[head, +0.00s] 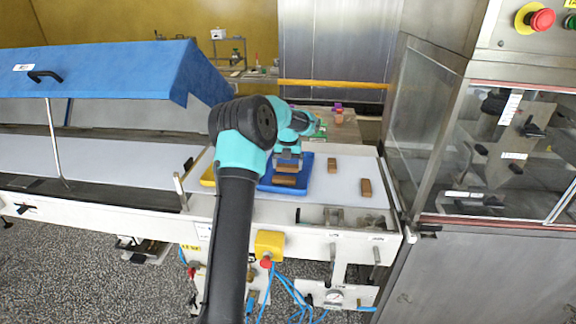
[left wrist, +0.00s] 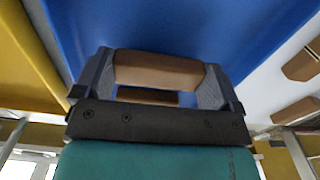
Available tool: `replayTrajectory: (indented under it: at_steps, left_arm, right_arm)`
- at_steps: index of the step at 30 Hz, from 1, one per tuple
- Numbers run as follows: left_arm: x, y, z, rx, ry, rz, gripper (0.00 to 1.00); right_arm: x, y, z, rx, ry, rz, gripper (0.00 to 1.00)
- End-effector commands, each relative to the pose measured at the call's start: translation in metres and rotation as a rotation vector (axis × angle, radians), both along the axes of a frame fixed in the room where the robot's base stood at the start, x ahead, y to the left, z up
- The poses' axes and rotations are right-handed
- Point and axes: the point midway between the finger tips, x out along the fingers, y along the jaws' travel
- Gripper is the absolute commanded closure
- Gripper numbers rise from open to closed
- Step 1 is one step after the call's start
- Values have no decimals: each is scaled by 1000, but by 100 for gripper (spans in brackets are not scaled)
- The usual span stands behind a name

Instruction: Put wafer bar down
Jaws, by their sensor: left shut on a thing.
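My left gripper (head: 287,163) points down over the blue tray (head: 306,172). It is shut on a brown wafer bar (left wrist: 157,72), which spans between its two fingers in the left wrist view. A second brown bar (left wrist: 148,96) shows past the held one, smaller and partly hidden by the gripper. In the head view two brown bars show close together at the fingertips, one a little nearer the camera (head: 284,180). I cannot tell whether the held bar touches the tray floor. My right gripper is not in view.
Two more brown bars lie on the white belt right of the tray, one farther back (head: 332,165) and one nearer (head: 366,187). A yellow tray (head: 208,178) stands left of the blue one, partly hidden by my arm. A steel machine (head: 440,130) bounds the right side.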

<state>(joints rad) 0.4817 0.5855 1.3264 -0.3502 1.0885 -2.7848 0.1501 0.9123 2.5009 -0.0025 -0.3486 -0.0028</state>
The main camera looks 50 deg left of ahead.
Motion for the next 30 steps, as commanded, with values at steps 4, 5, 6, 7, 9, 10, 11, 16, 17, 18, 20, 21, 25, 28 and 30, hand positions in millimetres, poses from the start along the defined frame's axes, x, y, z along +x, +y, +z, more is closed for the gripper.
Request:
replayTrajectory:
  at_steps: [4,5,6,7,9,10,11,16,17,18,20,21,25,28,30]
  left_arm:
    - [0,0,-4,1,-1,0,24]
    - [0,0,-4,1,-1,0,24]
    - [0,0,-4,1,-1,0,24]
    - [0,0,-4,1,-1,0,24]
    - [0,0,-4,0,0,0,24]
    - [0,0,-4,0,0,0,24]
    - [0,0,-5,0,0,-1,24]
    - [0,0,-7,0,0,-1,4]
    - [0,0,-7,1,-1,-1,1]
    - [0,0,-7,1,-1,-1,0]
    - [0,0,-7,1,-1,-1,0]
    - [0,0,-7,1,-1,-1,0]
    - [0,0,-6,1,-1,-1,0]
    - [0,0,-2,1,-2,0,0]
    - [1,0,4,2,-2,0,0]
  right_arm:
    - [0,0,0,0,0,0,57]
    - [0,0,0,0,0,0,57]
    - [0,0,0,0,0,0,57]
    - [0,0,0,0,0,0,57]
    - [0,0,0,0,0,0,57]
    - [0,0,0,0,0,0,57]
    - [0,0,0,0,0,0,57]
    - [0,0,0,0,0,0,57]
    - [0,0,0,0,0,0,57]
    - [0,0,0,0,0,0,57]
    - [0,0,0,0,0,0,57]
    - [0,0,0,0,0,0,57]
    - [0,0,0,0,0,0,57]
    - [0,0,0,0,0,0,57]
    - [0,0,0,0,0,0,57]
